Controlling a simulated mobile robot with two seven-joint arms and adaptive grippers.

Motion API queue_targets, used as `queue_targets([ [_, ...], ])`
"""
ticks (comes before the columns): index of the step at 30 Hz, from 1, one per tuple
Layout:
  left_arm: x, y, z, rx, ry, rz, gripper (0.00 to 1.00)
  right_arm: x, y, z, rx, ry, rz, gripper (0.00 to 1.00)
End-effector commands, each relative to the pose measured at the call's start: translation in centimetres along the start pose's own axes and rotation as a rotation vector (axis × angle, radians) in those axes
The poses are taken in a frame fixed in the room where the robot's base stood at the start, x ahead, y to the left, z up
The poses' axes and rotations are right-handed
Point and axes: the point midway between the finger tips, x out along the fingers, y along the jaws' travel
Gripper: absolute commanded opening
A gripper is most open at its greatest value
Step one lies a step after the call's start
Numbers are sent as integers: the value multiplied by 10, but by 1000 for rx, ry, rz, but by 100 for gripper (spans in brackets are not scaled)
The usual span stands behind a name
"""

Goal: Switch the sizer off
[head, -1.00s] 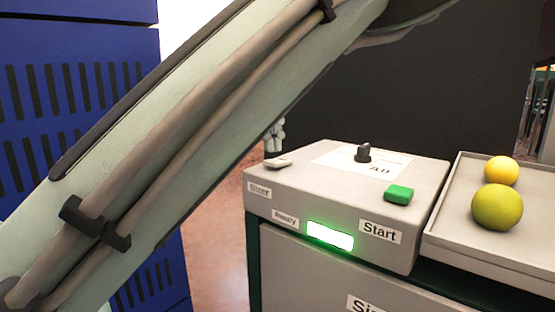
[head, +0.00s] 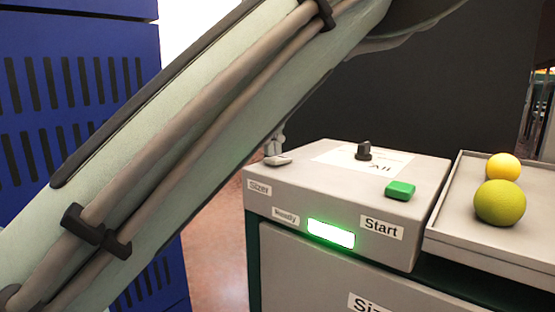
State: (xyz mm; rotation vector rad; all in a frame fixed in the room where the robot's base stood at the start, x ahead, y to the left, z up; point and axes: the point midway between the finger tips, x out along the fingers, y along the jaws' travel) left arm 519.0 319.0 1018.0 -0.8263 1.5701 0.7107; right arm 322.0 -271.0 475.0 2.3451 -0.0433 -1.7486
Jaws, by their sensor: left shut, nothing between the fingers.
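The sizer's grey control box (head: 330,190) stands right of centre. A small pale switch (head: 278,160) sits on its top at the far left corner, above the "Sizer" label (head: 259,187). The switch looks tilted. My left gripper (head: 278,146) is mostly hidden behind my own arm. The part that shows is shut and empty, right at the switch; I cannot tell whether it touches. The lamp (head: 331,233) beside the "Ready" label glows green. My right gripper is out of view.
A green button (head: 400,190) by the "Start" label and a black knob (head: 363,152) are on the box. A grey tray (head: 452,238) to the right holds a yellow fruit (head: 503,167) and a yellow-green fruit (head: 499,203). A blue slotted cabinet (head: 90,60) stands at left.

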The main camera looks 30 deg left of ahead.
Motion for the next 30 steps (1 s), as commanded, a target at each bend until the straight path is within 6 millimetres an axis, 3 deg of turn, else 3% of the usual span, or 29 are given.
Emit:
queue_targets([
  [18, 10, 0, 2, 0, 0, 0, 0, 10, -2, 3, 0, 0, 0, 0],
  [30, -12, 0, -1, 0, -2, 1, 0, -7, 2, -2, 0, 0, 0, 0],
])
